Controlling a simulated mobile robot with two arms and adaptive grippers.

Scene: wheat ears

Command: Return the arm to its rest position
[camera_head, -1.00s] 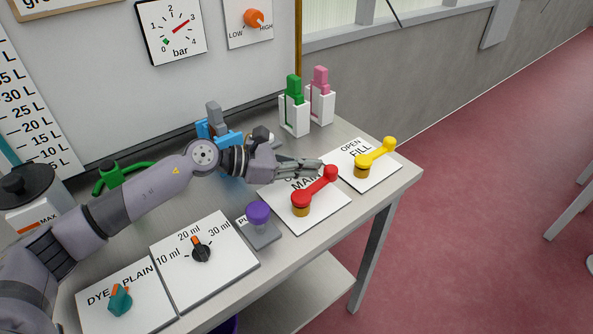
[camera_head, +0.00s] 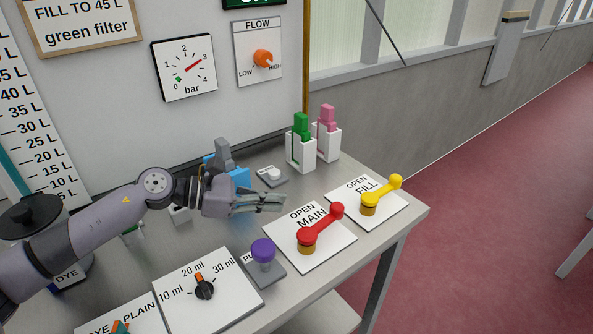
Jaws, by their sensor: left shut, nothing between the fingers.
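My left arm (camera_head: 110,213) reaches in from the left over the grey bench. Its gripper (camera_head: 272,202) is shut and empty, held above the bench just left of the MAIN plate. The red MAIN lever (camera_head: 321,228) lies beyond the fingertips to the right, apart from them. My right gripper does not show.
A yellow FILL lever (camera_head: 382,194), a purple knob (camera_head: 263,252) and a 10-20-30 ml dial (camera_head: 204,287) stand on the bench. Green (camera_head: 301,145) and pink (camera_head: 327,135) blocks sit in white holders behind. A black-lidded DYE pot (camera_head: 40,225) stands at left.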

